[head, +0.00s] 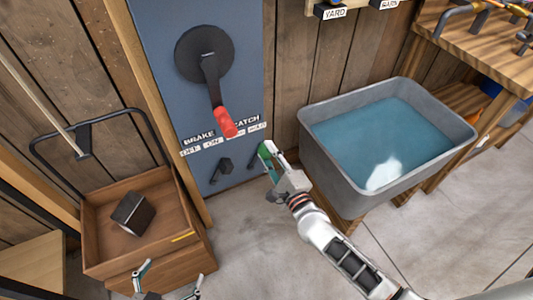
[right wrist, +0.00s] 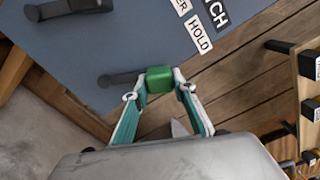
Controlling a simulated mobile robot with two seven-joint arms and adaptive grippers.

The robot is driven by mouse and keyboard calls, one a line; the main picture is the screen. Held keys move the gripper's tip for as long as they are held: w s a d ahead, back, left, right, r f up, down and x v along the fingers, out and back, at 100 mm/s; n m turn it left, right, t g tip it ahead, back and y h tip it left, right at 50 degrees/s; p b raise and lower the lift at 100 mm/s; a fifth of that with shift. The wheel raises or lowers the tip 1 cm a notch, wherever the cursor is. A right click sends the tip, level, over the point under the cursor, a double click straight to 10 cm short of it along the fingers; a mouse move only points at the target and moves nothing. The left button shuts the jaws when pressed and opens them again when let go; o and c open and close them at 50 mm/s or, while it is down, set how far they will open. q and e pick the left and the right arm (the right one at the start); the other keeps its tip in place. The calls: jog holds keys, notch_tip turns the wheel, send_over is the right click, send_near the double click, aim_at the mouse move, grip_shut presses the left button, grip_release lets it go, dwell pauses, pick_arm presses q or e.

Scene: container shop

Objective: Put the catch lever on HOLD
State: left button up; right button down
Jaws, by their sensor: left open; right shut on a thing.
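The catch lever is a short dark lever on the blue panel (head: 185,110), with a green knob (right wrist: 158,78) at its end. In the right wrist view the lever (right wrist: 118,79) runs sideways from its pivot to the knob. My right gripper (right wrist: 160,90) is shut on this knob, one finger on each side. In the head view the right gripper (head: 270,158) partly hides the lever. The HOLD label (right wrist: 200,33) sits above and right of the knob in the wrist view. My left gripper (head: 167,286) is open and empty at the bottom edge, partly cut off.
A dark brake lever (head: 221,169) is left of the catch lever. Above is a crank with a red handle (head: 225,122). A grey water tub (head: 318,160) stands close on the right. A wooden box (head: 105,250) holding a dark block (head: 134,213) stands on the left.

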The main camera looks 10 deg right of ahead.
jog(key=shift+w+d+f, duration=0.1)
jog(key=shift+d+f, duration=0.15)
jog(key=shift+d, duration=0.15)
jog(key=c, duration=1.7)
grip_release()
jog(key=shift+a+r, duration=0.1)
jog(key=v, duration=1.2)
